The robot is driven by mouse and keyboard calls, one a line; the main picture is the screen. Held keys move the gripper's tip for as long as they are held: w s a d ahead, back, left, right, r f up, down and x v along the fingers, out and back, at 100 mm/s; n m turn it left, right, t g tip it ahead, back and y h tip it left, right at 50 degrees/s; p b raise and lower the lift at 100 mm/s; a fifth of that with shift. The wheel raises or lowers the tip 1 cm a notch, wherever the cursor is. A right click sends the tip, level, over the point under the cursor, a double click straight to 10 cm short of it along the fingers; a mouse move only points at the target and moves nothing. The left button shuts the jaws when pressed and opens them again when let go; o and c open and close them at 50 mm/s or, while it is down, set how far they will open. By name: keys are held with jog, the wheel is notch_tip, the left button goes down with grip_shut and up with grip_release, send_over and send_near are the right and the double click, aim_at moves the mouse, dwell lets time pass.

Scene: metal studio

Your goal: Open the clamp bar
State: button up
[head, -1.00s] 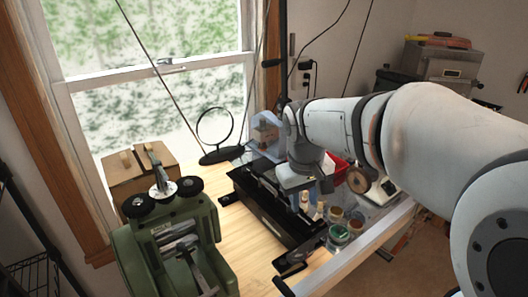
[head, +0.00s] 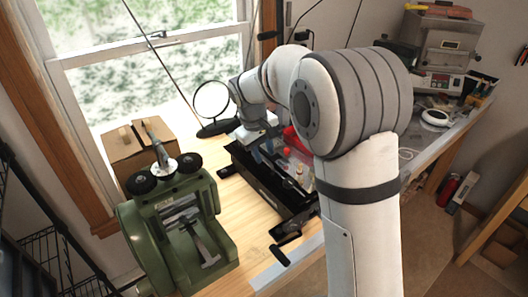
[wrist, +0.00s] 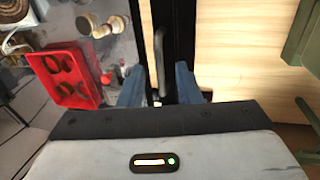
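The black bench machine (head: 268,188) stands on the wooden bench, long and low, with black lever handles at its near end (head: 284,237). I take its bar to be the clamp bar; it shows as a dark strip (wrist: 182,30) in the wrist view. My gripper (head: 266,148) is over the machine's far end. In the wrist view my gripper (wrist: 160,88) is open, its two bluish fingers either side of a dark curved handle (wrist: 158,62). I cannot tell whether either finger touches the handle.
A green rolling mill (head: 180,225) stands left of the machine, with a cardboard box (head: 135,148) behind it. A round mirror (head: 211,100) stands at the back. A red tray (wrist: 66,76) and small jars lie beside the machine. Bare wood (wrist: 238,45) shows on its other side.

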jog(key=shift+d+f, duration=0.1)
jog(key=shift+f, duration=0.45)
jog(key=shift+c, duration=0.2)
grip_shut()
